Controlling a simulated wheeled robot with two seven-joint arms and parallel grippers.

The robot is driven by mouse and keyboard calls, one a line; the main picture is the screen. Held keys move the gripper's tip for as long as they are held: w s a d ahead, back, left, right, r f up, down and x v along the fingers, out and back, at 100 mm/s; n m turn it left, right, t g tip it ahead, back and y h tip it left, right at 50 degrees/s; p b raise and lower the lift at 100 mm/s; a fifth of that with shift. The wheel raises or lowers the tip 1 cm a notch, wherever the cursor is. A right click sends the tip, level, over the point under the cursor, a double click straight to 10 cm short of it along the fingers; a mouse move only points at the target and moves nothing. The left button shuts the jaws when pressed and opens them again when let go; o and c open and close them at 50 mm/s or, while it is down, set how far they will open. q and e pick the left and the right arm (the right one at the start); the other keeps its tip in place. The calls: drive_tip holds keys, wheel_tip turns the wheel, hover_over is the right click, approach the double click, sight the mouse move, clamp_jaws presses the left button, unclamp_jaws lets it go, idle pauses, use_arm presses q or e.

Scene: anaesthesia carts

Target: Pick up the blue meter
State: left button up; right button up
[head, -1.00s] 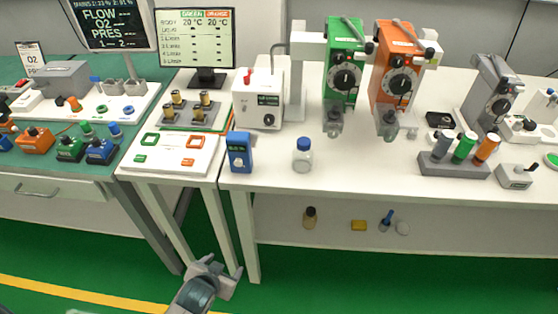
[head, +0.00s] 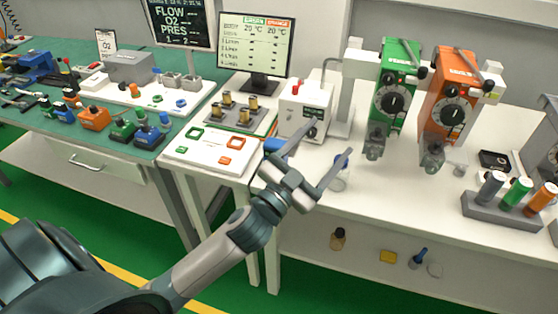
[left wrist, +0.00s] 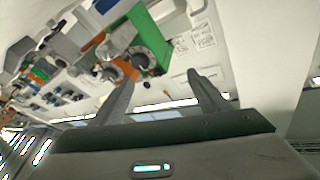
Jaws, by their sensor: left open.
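The blue meter (head: 276,145) stands near the front left corner of the white table in the head view. Only its upper part shows, as my left gripper covers the rest. My left gripper (head: 314,157) is open, with its fingers spread, in front of the meter and the table edge. I cannot tell whether it touches the meter. In the left wrist view the two fingers (left wrist: 160,88) are apart with nothing seen between them, and I cannot make out the meter there. My right gripper is not in view.
A clear bottle (head: 340,180) is partly hidden behind a finger. A white box (head: 304,112) stands behind the meter. Green (head: 396,92) and orange (head: 447,100) vaporizers stand to the right. A white panel (head: 208,163) with green and orange frames lies to the left.

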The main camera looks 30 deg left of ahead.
use_arm(q)
drive_tip(key=s+d+r+m+g+h, duration=0.4)
drive_tip(key=d+r+m+h, duration=0.25)
drive_tip(key=m+h, duration=0.25)
drive_tip(key=s+d+r+m+g+h, duration=0.3)
drive_tip(key=d+r+m+g+h, duration=0.2)
drive_tip(key=r+m+h, duration=0.35)
drive_tip(key=s+d+f+m+g+y, duration=0.35)
drive_tip(key=s+d+m+g, duration=0.3)
drive_tip(key=m+g, duration=0.6)
drive_tip(key=w+a+f+m+t+y, duration=0.1)
drive_tip(key=w+a+f+y, duration=0.2)
drive_tip(key=a+f+y, duration=0.65)
drive_tip(key=w+a+r+n+t+y, duration=0.1)
drive_tip(key=w+a+y, duration=0.1)
drive_tip(key=a, duration=0.5)
drive_tip(key=w+a+r+n+t+y, duration=0.1)
drive_tip(key=w+a+n+y, duration=0.1)
drive_tip(key=a+y, duration=0.2)
drive_tip(key=w+a+r+n+t+y, duration=0.1)
drive_tip(key=w+a+t+y, duration=0.1)
drive_tip(key=a, duration=0.8)
drive_tip(key=shift+w+n+y, duration=0.3)
drive_tip(key=shift+w+y, duration=0.05)
drive_tip(key=shift+y, duration=0.4)
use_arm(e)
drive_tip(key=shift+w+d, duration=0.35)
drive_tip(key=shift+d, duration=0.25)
